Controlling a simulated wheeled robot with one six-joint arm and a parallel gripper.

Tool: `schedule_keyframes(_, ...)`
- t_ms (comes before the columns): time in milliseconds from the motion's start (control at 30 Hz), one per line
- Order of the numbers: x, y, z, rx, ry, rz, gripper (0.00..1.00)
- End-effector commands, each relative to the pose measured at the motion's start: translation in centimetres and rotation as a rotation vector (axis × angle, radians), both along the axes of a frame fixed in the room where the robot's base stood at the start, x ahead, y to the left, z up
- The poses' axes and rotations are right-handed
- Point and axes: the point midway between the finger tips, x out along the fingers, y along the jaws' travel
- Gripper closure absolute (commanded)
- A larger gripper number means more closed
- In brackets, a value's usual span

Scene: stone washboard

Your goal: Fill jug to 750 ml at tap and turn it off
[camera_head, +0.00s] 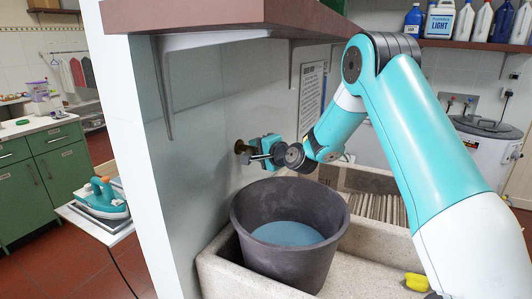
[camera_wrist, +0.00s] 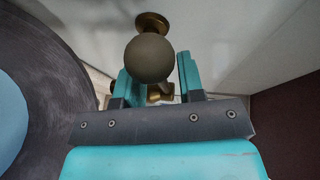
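A wide dark grey vessel (camera_head: 255,262), more like a bucket than a jug, stands upright in the stone sink with blue liquid (camera_head: 288,233) inside. I see no readable volume marks on it. The brass tap (camera_head: 241,147) comes out of the wall behind it. My gripper (camera_head: 262,150) is at the tap, above the vessel's back left rim. In the wrist view my gripper (camera_wrist: 160,85) has its fingers apart, with a round dull-brass knob (camera_wrist: 150,58) in front of them and partly over the left finger. No stream of water is visible.
The stone sink (camera_head: 218,268) has a ribbed washboard (camera_head: 372,207) at right and a yellow object (camera_head: 417,281) on its front edge. A brown shelf (camera_head: 220,17) overhangs the tap. A partition wall (camera_head: 140,130) stands left, with a teal iron (camera_head: 101,197) beyond.

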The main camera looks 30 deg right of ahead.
Motion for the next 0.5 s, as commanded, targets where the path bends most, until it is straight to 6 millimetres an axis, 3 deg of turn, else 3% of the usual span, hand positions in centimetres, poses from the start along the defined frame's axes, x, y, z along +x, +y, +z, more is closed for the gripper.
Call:
schedule_keyframes(167,-2.5,-0.7,0.2,0.001,0.0,-0.004,0.64)
schedule_keyframes(500,-10.9,-2.5,1.6,0.0,-0.002,-0.007,0.64)
